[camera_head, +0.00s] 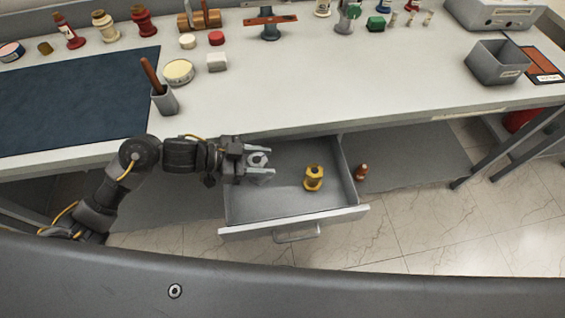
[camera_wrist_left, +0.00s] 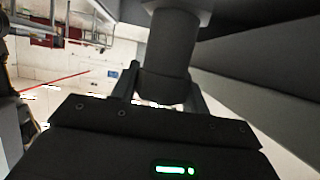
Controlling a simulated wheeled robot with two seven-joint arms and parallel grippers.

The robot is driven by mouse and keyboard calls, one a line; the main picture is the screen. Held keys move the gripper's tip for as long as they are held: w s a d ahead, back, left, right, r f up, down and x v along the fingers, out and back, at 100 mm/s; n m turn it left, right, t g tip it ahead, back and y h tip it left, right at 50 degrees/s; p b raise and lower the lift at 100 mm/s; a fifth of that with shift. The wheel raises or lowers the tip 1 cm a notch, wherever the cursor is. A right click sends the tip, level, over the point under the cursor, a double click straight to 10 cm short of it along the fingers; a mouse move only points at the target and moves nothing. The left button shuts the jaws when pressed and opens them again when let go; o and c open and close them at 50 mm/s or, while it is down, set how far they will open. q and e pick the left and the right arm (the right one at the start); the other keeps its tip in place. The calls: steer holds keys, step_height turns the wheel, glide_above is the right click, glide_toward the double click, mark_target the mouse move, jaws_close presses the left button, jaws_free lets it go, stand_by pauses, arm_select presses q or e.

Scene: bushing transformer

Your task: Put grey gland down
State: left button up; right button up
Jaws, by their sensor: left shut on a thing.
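The grey gland (camera_head: 257,160) is between the fingers of my left gripper (camera_head: 262,170), over the left part of the open drawer (camera_head: 287,209). My left gripper is shut on it. In the left wrist view the gland (camera_wrist_left: 167,55) shows as a dark grey cylinder with a wider top, between the two fingers of the gripper (camera_wrist_left: 165,95). I cannot tell whether the gland touches the drawer floor. A yellow gland (camera_head: 314,178) stands in the right part of the drawer. My right gripper is not in view.
A small brown part (camera_head: 361,172) lies just right of the drawer, on the grey surface below. The workbench (camera_head: 330,85) above holds a cup with a brown handle (camera_head: 165,99), a grey bin (camera_head: 497,64) and several bushings at the back. The middle of the drawer is clear.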

arm_select(q)
steer(key=shift+w+f, duration=0.15)
steer(key=shift+f, duration=0.1)
glide_above(266, 190)
step_height(266, 190, down, 10)
steer(key=shift+r, duration=0.15)
stand_by(0.4)
steer(key=shift+b, duration=0.3)
steer(key=o, duration=1.1)
steer(key=shift+c, duration=0.2)
